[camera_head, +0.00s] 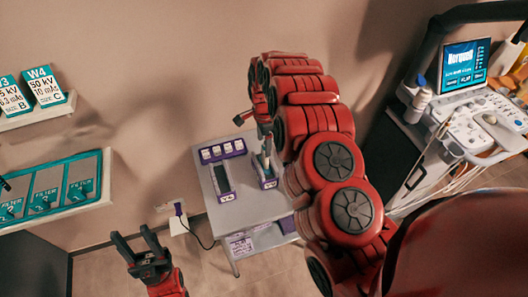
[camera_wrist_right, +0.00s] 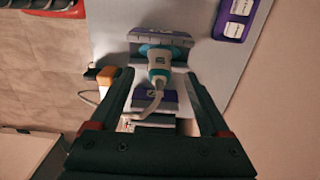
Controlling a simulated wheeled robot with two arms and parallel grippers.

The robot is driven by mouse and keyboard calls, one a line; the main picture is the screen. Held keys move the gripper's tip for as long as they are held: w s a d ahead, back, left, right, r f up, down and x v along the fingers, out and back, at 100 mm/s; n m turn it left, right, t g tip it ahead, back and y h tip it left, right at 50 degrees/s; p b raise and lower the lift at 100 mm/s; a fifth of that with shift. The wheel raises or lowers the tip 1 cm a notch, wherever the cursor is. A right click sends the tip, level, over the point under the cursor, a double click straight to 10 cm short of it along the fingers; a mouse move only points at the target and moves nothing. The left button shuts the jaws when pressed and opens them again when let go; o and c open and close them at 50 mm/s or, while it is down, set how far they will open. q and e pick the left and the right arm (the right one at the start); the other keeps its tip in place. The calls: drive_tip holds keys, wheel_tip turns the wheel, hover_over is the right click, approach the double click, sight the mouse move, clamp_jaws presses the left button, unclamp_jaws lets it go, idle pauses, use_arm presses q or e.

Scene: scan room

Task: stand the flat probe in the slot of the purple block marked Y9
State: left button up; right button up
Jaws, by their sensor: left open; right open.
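The white and teal probe (camera_wrist_right: 158,66) is seen from above in the right wrist view, with its pale cable curving towards the gripper. It is at a small purple block (camera_wrist_right: 160,38), which also shows on the grey cart in the head view (camera_head: 269,183). The block's label is too small to read, and I cannot tell how deep the probe sits. My right gripper (camera_wrist_right: 157,78) is open, its fingers on either side of the probe without visible grip. My left gripper (camera_head: 133,235) is open and empty at lower left, away from the cart.
The grey cart (camera_head: 247,210) also carries a dark slotted tray (camera_head: 221,178) and a purple strip with white labelled pieces (camera_head: 222,150). An ultrasound machine (camera_head: 470,115) stands at right. Wall shelves with filters (camera_head: 60,190) and cards are at left. Floor between is open.

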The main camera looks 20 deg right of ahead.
wheel_tip(320, 180, up, 11)
drive_tip(key=p, duration=0.8)
drive_tip(key=shift+f, duration=0.2)
